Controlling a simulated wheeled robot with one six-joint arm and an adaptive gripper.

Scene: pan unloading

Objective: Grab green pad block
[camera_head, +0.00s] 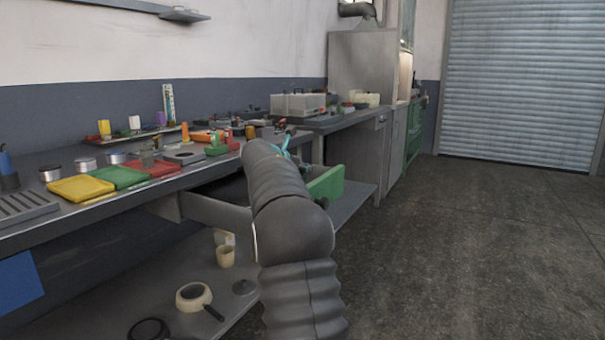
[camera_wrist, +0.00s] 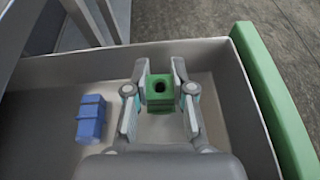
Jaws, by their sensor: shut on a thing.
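The green pad block (camera_wrist: 160,101) shows in the wrist view as a small green block with a dark round hole in its top. My gripper (camera_wrist: 160,84) is shut on it, with a finger on each side. The block is inside or just above an open grey drawer (camera_wrist: 222,80) with a green front (camera_wrist: 275,95); I cannot tell whether it touches the drawer floor. In the head view my arm hides the gripper and the block, and the drawer's green front (camera_head: 327,184) shows beyond the arm.
A blue block (camera_wrist: 91,119) lies in the drawer left of my gripper. Yellow (camera_head: 80,188), green (camera_head: 120,176) and red (camera_head: 152,168) trays stand on the workbench. The floor (camera_head: 460,250) at the right is clear.

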